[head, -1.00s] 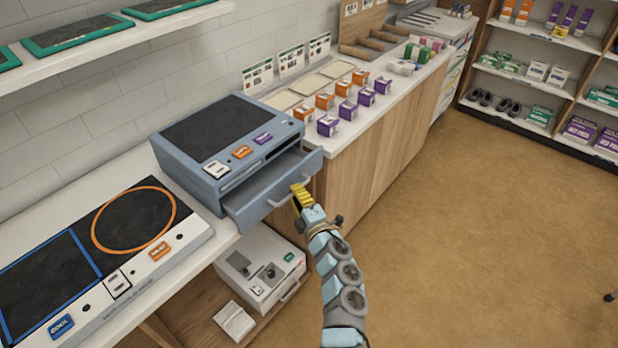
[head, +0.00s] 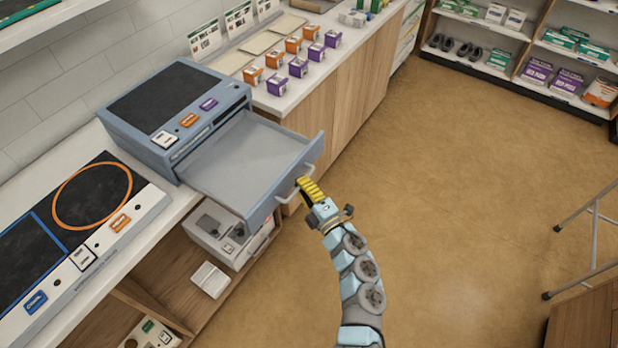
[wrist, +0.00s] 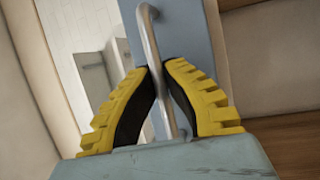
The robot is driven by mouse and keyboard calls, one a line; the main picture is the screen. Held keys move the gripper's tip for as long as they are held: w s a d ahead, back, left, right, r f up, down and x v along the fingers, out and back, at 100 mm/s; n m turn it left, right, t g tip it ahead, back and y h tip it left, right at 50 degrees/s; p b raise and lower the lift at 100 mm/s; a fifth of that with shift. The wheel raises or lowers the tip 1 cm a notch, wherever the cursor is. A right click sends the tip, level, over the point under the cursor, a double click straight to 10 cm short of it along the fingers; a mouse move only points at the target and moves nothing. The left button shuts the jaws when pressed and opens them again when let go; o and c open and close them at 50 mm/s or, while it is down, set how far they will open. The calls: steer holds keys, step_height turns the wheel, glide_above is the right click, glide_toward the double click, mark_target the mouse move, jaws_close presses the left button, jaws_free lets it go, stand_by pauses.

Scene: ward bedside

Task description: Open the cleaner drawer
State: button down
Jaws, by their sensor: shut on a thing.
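The cleaner (head: 160,97) is a blue-grey box with a dark top, standing on the counter. Its drawer (head: 241,160) is pulled well out toward me, and its bare grey floor shows. The drawer handle (head: 291,190) is a light bar on the drawer front. My gripper (head: 303,184), with yellow ridged fingers, is at the handle. In the wrist view my gripper (wrist: 163,92) has its two fingers on either side of the handle bar (wrist: 153,48), shut on it. The drawer front (wrist: 190,40) is behind the bar.
A white device (head: 225,235) sits on a shelf under the drawer. Small orange and purple boxes (head: 298,67) stand on the counter behind. A metal-legged stand (head: 594,235) is at the right. The brown floor (head: 450,170) between is clear.

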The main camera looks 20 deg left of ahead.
steer(key=shift+d, duration=0.1)
steer(key=c, duration=1.1)
jaws_free()
steer(key=v, duration=1.2)
